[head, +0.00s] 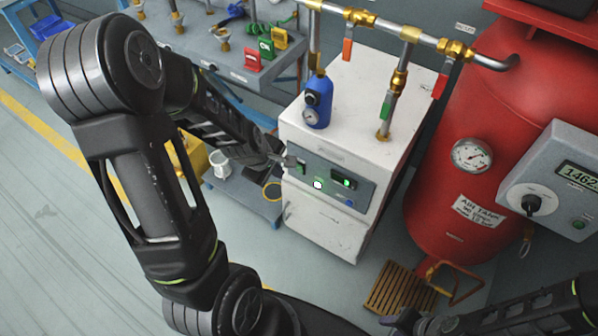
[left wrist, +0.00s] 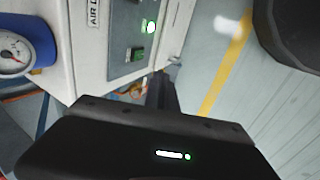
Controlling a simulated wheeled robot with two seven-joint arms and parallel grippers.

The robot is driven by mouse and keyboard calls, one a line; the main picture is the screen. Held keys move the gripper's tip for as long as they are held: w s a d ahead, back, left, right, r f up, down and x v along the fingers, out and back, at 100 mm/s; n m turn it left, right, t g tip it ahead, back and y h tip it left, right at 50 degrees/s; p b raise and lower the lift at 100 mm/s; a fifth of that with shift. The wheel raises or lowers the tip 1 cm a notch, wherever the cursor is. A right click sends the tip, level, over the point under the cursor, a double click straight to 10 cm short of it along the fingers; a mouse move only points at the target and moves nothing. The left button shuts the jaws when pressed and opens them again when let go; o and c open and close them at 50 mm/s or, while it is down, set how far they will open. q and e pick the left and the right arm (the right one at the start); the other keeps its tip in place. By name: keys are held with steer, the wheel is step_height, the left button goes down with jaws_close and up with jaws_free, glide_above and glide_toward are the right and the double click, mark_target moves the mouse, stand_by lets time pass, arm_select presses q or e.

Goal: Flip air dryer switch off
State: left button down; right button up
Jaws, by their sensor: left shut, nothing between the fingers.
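The white air dryer (head: 330,228) stands in the middle of the head view. Its grey front panel (head: 328,180) has a lit green lamp (head: 318,184), a small green display (head: 343,182) and a switch (head: 301,168) at the left end. My left gripper (head: 288,161) is shut and empty, with its tip close to the switch; I cannot tell if they touch. In the left wrist view the panel shows a green rocker (left wrist: 134,54) and the lit lamp (left wrist: 151,27) just beyond the fingers (left wrist: 161,84). My right arm shows at the lower right; its fingers are not clear.
A red air tank (head: 470,160) with a gauge stands right of the dryer, with a grey control box (head: 557,180) in front. A wooden pallet (head: 400,290) lies on the floor.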

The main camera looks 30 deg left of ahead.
mark_target(299, 169)
stand_by(0.3)
arm_select(q)
steer(key=w+f+b, duration=0.1)
steer(key=w+f, duration=0.3)
steer(key=w+f+b, duration=0.2)
steer(key=w+f, duration=0.2)
steer(key=shift+w+f, duration=0.1)
steer(key=shift+f, duration=0.15)
steer(key=shift+a, duration=0.1)
stand_by(0.3)
